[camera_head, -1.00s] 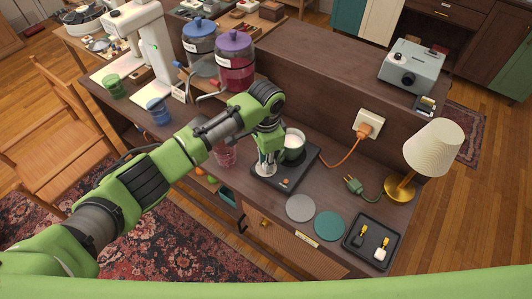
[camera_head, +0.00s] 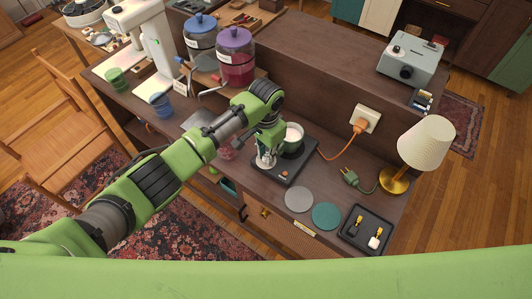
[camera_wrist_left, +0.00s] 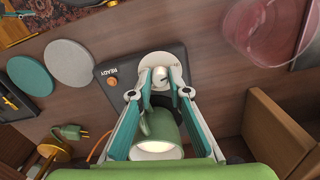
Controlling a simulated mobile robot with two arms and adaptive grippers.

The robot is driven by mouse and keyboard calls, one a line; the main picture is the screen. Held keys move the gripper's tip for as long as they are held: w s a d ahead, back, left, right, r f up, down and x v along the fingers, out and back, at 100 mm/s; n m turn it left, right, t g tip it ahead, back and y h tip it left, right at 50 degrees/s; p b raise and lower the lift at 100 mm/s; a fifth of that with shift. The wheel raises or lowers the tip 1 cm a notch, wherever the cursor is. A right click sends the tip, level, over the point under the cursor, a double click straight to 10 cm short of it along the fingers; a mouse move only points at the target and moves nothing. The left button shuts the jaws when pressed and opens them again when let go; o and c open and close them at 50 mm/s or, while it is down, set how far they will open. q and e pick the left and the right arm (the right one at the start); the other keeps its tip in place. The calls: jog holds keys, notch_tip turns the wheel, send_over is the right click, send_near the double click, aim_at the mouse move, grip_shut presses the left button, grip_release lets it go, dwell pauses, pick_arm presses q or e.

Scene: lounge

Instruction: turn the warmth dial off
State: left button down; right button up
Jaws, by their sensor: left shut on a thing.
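The dial (camera_wrist_left: 160,72) is a pale round knob on the black warmer (camera_wrist_left: 112,62), beside a READY label and an orange light. The warmer (camera_head: 285,174) also shows on the counter in the head view. My left gripper (camera_wrist_left: 161,78) points down at the dial, its two fingertips closed on either side of it. In the head view the left gripper (camera_head: 266,162) hides most of the dial. A green mug (camera_wrist_left: 158,130) with white liquid stands on the warmer, close beside the fingers; it also shows in the head view (camera_head: 294,140). My right gripper is out of view.
A black tray (camera_head: 350,239), a lamp (camera_head: 427,145) and a green plug (camera_head: 349,176) are to the right. A pink glass (camera_wrist_left: 262,28) is near the gripper.

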pick_arm(q)
jog(key=c, duration=1.9)
grip_release()
notch_tip(320, 180, up, 12)
jog(key=shift+f, duration=0.1)
